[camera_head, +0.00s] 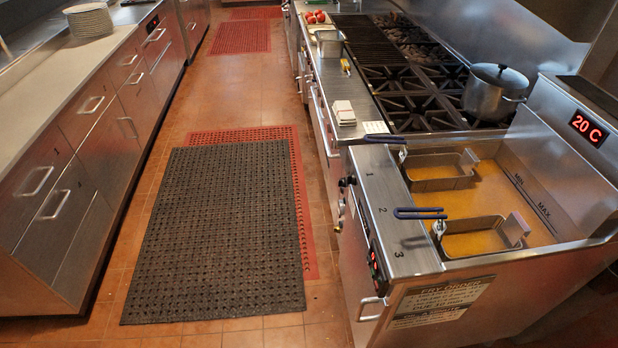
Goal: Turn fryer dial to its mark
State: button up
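A dark control panel (377,266) with small red lights is on that face, above a handle. Small dark knobs (345,183) show farther along the front. I cannot tell which is the fryer dial, and its pointer and mark are too small or turned away to read. My gripper is not in view.
Dark and red floor mats (220,235) lie in the aisle, which is otherwise clear. Drawer cabinets (80,150) line the left side. Blue-handled basket grips (420,213) overhang the fryer's front. A pot (494,92) stands on the stove behind the fryer.

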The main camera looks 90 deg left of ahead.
aim_at(350, 179)
jog(key=k, duration=0.2)
jog(key=u, duration=3.65)
jog(key=i, duration=0.95)
jog(key=u, duration=0.9)
jog(key=i, duration=2.05)
jog(key=z, duration=1.5)
jog(key=i, duration=0.65)
jog(key=z, duration=0.65)
